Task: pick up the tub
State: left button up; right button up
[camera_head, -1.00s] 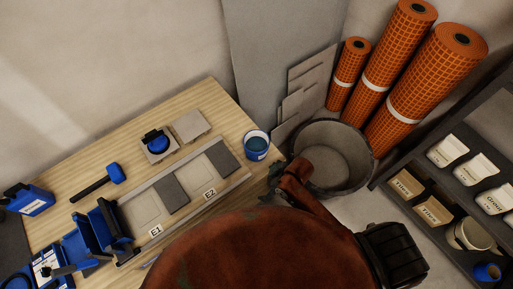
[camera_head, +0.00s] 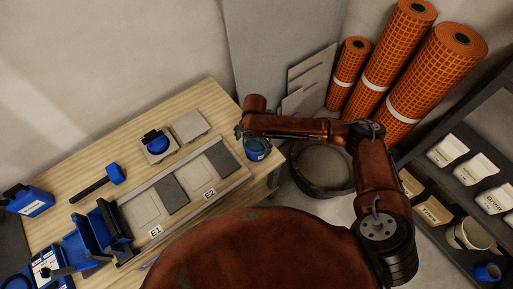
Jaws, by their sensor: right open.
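The small blue tub (camera_head: 257,152) stands upright on the right end of the wooden workbench, beside the tile strip. My right arm reaches over from the right, and its forearm covers the tub's upper part and rim. My right gripper (camera_head: 239,131) is at the tub's far-left side, open, small and partly hidden by the wrist. I cannot tell whether it touches the tub. My left gripper is not in view.
The workbench (camera_head: 82,171) holds tiles in a strip marked E1 and E2, a blue-headed mallet (camera_head: 114,173) and blue tools. A large grey bucket (camera_head: 322,190) stands on the floor at right. Orange mesh rolls (camera_head: 391,50) and a stocked shelf stand further right.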

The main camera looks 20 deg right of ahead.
aim_at(256, 147)
jog(key=shift+h, duration=0.3)
jog(key=f, duration=0.2)
jog(key=w+d+f+b, duration=0.1)
jog(key=f, duration=0.1)
jog(key=d+f+b, duration=0.1)
jog(key=f, duration=0.1)
jog(key=shift+w+d+f, duration=0.1)
jog(key=shift+w+d, duration=0.05)
jog(key=shift+w, duration=0.25)
jog(key=shift+c, duration=0.2)
jog(key=shift+n, duration=0.3)
jog(key=c, duration=1.7)
